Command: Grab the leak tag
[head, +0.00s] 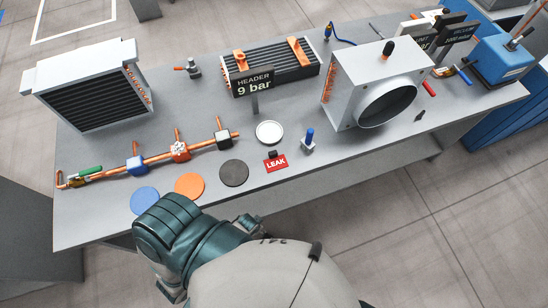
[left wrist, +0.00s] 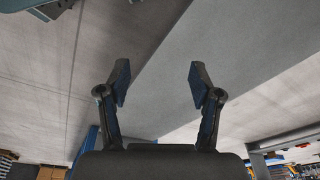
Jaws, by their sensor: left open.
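The leak tag (head: 276,164) is a small red plate with white "LEAK" lettering and a black piece at its top edge. It lies on the grey table near the front edge, right of a dark disc. My left gripper (left wrist: 158,82) shows in the left wrist view with its two fingers spread apart and nothing between them. The leak tag does not show in that view. No gripper fingers show in the head view. My right gripper is not in view.
A dark disc (head: 234,173), an orange disc (head: 189,186) and a blue disc (head: 145,200) lie left of the tag. A white ring-like dish (head: 269,132) is behind it, and a blue-topped fitting (head: 309,142) stands to its right. A "HEADER 9 bar" sign (head: 254,83) stands behind.

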